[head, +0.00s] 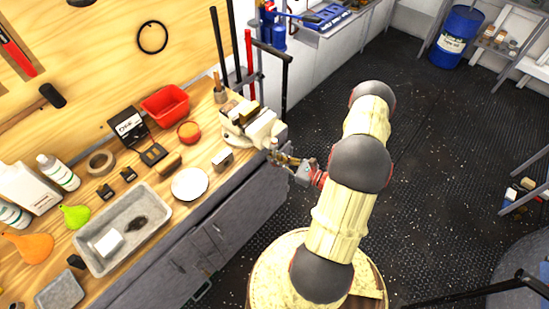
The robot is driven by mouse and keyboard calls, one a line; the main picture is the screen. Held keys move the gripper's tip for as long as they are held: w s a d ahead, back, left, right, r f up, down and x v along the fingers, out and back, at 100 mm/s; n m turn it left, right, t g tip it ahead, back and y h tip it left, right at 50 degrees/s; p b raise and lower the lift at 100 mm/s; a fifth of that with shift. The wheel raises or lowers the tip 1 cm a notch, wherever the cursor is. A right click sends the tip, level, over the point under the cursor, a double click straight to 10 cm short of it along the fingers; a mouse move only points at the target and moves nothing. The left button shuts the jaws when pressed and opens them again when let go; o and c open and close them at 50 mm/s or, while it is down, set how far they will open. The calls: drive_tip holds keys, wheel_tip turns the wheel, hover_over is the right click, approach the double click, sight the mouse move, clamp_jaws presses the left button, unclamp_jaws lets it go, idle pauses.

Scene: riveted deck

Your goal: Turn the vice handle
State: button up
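The vice (262,127), cream and grey, is mounted at the right end of the wooden workbench (222,178), with its jaws toward the aisle. A short pale metal piece at its front (274,144), possibly part of the vice handle, shows just beside my gripper. My gripper (284,159) reaches in from the right, low at the front of the vice, at or very near this piece. The fingers are small and partly hidden, so I cannot tell whether they touch or hold the handle.
A red bin (166,105), a white plate (190,183) and a grey tray (92,257) lie on the bench. Dark upright bars (285,80) stand behind the vice. Grey cabinets (215,237) are below. The dark floor to the right is open, with a blue drum (456,38) far back.

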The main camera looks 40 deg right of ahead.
clamp_jaws()
drive_tip(key=shift+s, duration=0.15)
idle(0.4)
